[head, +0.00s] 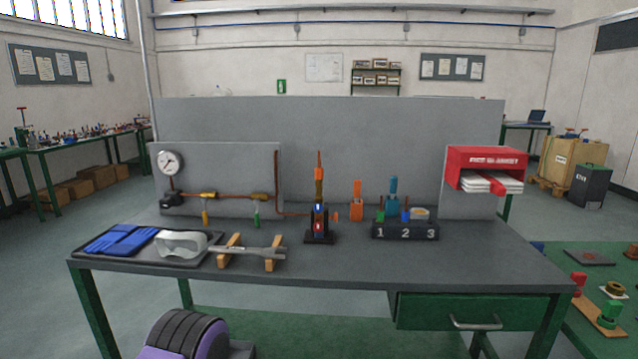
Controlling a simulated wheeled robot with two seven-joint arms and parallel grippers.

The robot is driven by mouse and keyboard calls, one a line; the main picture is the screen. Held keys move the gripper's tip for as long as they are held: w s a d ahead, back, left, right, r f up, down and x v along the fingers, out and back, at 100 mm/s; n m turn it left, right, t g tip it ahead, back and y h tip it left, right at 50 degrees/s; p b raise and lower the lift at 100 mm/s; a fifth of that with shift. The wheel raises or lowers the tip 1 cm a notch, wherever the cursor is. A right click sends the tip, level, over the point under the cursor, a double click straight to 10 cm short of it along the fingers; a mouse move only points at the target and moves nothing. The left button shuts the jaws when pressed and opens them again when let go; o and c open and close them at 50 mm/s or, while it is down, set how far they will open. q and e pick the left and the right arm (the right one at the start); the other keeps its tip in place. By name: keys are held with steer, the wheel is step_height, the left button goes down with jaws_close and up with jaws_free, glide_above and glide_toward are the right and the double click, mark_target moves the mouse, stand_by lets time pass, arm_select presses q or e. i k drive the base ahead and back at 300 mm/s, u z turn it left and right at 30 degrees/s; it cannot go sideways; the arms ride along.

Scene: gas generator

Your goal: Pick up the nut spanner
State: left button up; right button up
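The nut spanner (250,250) is a grey metal tool lying roughly level across a wooden rest (228,253) with two uprights, on the left front part of the grey workbench (330,267). Its left end is close to the white safety goggles, and I cannot tell whether they touch. Neither of my grippers shows in the head view.
Left of the spanner, a dark tray (90,255) holds blue gloves (120,240) and goggles (180,243). Behind are a pressure gauge (169,162) with piping and an orange-topped burner (319,222). A numbered block (405,231) stands right. The bench front centre is clear.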

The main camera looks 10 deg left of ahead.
mark_target(267, 253)
steer(key=z, duration=0.4)
steer(key=k, duration=0.5)
steer(key=z, duration=0.6)
steer(key=i, duration=0.5)
steer(key=u, duration=0.95)
steer(key=i, duration=0.9)
steer(key=u, duration=0.95)
